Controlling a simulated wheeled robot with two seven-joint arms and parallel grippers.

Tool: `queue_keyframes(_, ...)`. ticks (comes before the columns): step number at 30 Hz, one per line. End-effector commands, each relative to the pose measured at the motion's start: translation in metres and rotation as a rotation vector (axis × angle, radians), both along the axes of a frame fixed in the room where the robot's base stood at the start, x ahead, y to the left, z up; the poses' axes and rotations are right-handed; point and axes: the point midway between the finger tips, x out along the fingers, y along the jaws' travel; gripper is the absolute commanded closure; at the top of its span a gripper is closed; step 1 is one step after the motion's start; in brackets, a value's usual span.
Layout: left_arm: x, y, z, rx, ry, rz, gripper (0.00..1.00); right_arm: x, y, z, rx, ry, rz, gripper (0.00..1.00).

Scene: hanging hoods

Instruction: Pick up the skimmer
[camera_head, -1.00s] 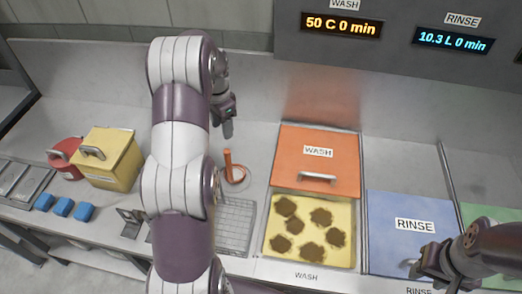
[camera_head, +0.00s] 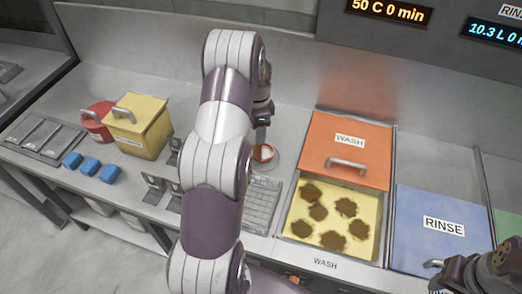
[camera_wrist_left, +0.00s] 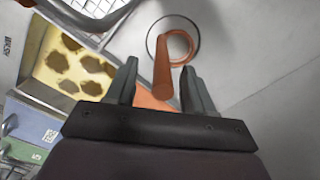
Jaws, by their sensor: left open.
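The skimmer, an orange upright handle with a ring at its base, stands on the steel counter. In the head view its ring (camera_head: 264,153) shows just below my left gripper (camera_head: 262,120), which hides the handle. In the left wrist view the skimmer's handle (camera_wrist_left: 163,78) points toward the camera, between the two spread fingers of my left gripper (camera_wrist_left: 158,68). The fingers are open with gaps on both sides. My right gripper (camera_head: 440,282) is at the lower right edge by the RINSE lid, and its jaws are not clear.
An open basin (camera_head: 334,210) with brown patches on yellow lies right of the skimmer, below the orange WASH lid (camera_head: 350,150). The blue RINSE lid (camera_head: 440,220) is further right.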

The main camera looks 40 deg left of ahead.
Motion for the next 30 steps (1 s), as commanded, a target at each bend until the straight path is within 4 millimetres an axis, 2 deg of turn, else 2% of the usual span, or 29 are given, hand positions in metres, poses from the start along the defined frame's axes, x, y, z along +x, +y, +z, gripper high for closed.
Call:
queue_keyframes(4, 0.000, 0.000, -0.001, 0.000, 0.000, 0.000, 0.47, 0.000, 0.000, -0.001, 0.000, 0.001, 0.000, 0.57)
queue_keyframes(9, 0.000, 0.000, -0.001, 0.000, 0.000, 0.000, 1.00, 0.000, 0.000, -0.001, 0.000, 0.001, 0.000, 0.57)
queue_keyframes(22, 0.001, 0.000, 0.004, 0.001, -0.002, 0.001, 1.00, 0.000, 0.000, -0.004, 0.000, 0.001, 0.000, 0.57)
queue_keyframes(26, 0.001, 0.001, 0.019, 0.003, -0.005, 0.001, 1.00, 0.000, 0.000, -0.012, 0.000, 0.001, 0.000, 0.57)
queue_keyframes(29, 0.001, 0.001, 0.038, 0.004, -0.007, 0.001, 1.00, 0.000, 0.000, -0.020, 0.000, 0.001, 0.000, 0.57)
queue_keyframes(30, 0.002, -0.009, 0.043, 0.001, -0.003, -0.004, 1.00, 0.000, 0.000, -0.023, 0.000, 0.001, 0.000, 0.57)
